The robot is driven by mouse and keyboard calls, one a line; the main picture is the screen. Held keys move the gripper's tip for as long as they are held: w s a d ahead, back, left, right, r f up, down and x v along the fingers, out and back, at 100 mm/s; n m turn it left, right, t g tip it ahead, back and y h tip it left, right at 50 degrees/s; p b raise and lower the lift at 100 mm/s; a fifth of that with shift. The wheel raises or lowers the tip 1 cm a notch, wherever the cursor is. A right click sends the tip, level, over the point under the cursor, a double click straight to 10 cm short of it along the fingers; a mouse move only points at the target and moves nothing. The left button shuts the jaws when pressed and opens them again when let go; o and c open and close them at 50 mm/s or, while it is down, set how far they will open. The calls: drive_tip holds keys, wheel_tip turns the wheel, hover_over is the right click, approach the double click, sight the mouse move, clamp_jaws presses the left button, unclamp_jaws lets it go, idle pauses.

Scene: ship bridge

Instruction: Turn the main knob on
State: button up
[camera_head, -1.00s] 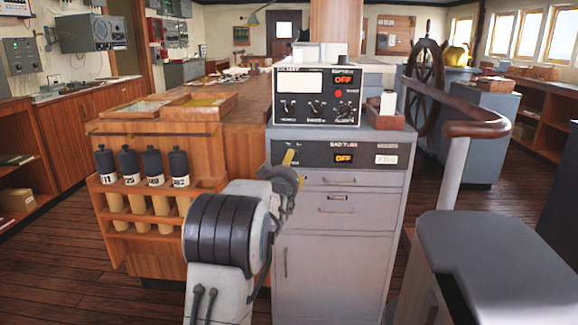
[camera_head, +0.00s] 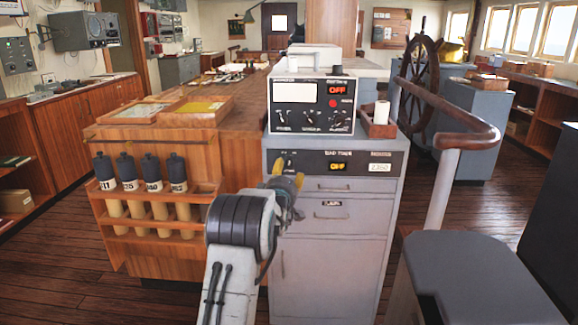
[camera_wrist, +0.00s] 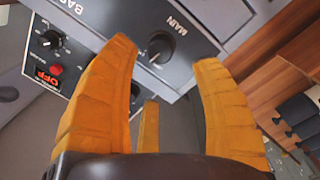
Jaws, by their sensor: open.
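The main knob (camera_wrist: 158,50), round and dark with a pale pointer mark, sits under the word MAIN on a grey panel, tilted in the wrist view. In the head view its panel strip (camera_head: 345,166) runs across the top of the grey cabinet. A lit yellow OFF display (camera_head: 338,167) sits on that strip. My gripper (camera_wrist: 163,65) is open, with three orange fingers spread around the knob in the picture; no touch can be made out. In the head view my gripper (camera_head: 288,176) is at the strip's left end and partly hides it.
A control box (camera_head: 313,101) with a red OFF display and several knobs stands on the cabinet. Another knob (camera_wrist: 47,40) shows at the left in the wrist view. A wooden bottle rack (camera_head: 160,210) is left of my arm. A curved handrail (camera_head: 470,140) stands right.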

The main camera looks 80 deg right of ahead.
sight(288, 166)
drive_tip(key=shift+d+p, duration=0.35)
drive_tip(key=shift+d, duration=3.2)
drive_tip(key=shift+c, duration=0.2)
clamp_jaws()
drive_tip(key=m+b, duration=0.3)
drive_tip(key=shift+f+b, duration=0.3)
drive_tip(key=shift+f, duration=0.05)
drive_tip(key=shift+r+m+b, duration=0.25)
drive_tip(key=shift+m+b, duration=0.45)
drive_tip(key=shift+b, duration=0.05)
drive_tip(key=shift+o, duration=0.2)
unclamp_jaws()
